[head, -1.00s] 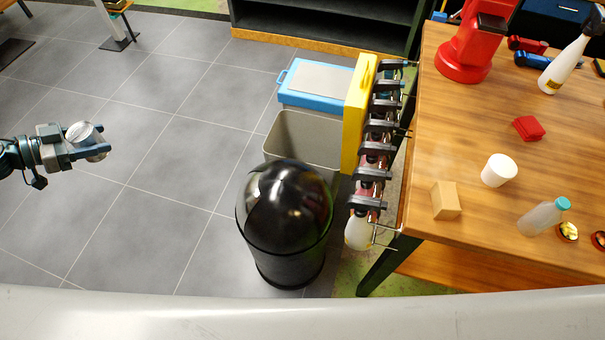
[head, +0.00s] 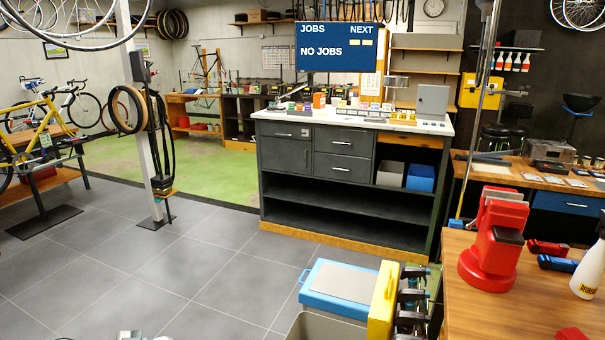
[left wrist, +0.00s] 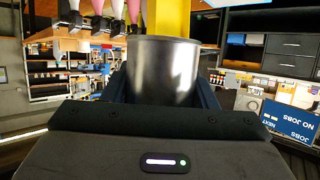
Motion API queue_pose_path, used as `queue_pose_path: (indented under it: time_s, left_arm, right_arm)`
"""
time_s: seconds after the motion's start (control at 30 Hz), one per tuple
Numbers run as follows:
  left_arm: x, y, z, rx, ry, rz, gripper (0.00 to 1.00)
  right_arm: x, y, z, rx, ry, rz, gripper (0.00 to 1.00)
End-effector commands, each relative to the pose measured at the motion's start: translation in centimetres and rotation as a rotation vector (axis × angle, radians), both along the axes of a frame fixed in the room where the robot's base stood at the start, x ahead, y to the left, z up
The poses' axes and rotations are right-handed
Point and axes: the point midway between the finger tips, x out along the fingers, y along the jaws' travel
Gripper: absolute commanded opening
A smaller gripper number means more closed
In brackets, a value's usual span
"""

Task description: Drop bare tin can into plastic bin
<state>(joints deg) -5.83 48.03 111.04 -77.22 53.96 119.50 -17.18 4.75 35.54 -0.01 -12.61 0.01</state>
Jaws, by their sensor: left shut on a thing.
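The bare tin can (left wrist: 162,70) is a plain silvery cylinder between the two dark fingers of my left gripper (left wrist: 162,88), which is shut on it. In the head view only a sliver of my left gripper (head: 143,336) shows at the bottom edge. Which one is the plastic bin is not marked. My right gripper is not in view.
A yellow panel (head: 383,303) and a row of dark clamps (head: 410,305) stand between the bins and the wooden workbench (head: 480,318). A red machine (head: 495,245) stands on the bench. A dark cabinet (head: 345,200) is behind. Grey floor (head: 190,280) on the left is clear.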

Motion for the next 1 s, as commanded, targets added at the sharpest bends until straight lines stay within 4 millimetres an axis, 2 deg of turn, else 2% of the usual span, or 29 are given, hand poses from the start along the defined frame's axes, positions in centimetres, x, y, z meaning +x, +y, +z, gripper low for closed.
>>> queue_pose_path:
  time_s: [0.03, 0.2, 0.4, 0.6, 0.87, 0.93, 1.0]
  left_arm:
    - [0.0, -2.0, 0.5, -0.01, -0.007, -0.003, 0.31]
    - [0.3, -6.7, 2.0, -0.008, -0.007, 0.028, 0.31]
    - [0.7, -9.7, 3.8, -0.003, -0.004, 0.086, 0.31]
    - [0.9, -10.5, 4.4, 0.0, 0.0, 0.113, 0.31]
    - [0.9, -10.5, 4.3, 0.002, 0.001, 0.115, 0.31]
    - [0.7, -10.5, 3.5, -0.001, 0.006, 0.115, 0.31]
    - [0.3, -10.5, 1.8, -0.001, 0.01, 0.114, 0.31]
  right_arm:
    - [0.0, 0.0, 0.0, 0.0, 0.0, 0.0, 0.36]
    - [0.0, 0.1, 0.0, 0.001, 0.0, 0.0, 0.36]
    - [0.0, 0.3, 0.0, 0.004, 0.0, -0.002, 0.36]
    - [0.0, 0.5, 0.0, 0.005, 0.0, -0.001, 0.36]
    - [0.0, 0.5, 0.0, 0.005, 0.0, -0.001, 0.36]
    - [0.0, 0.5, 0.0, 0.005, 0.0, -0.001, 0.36]
    - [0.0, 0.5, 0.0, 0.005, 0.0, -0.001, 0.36]
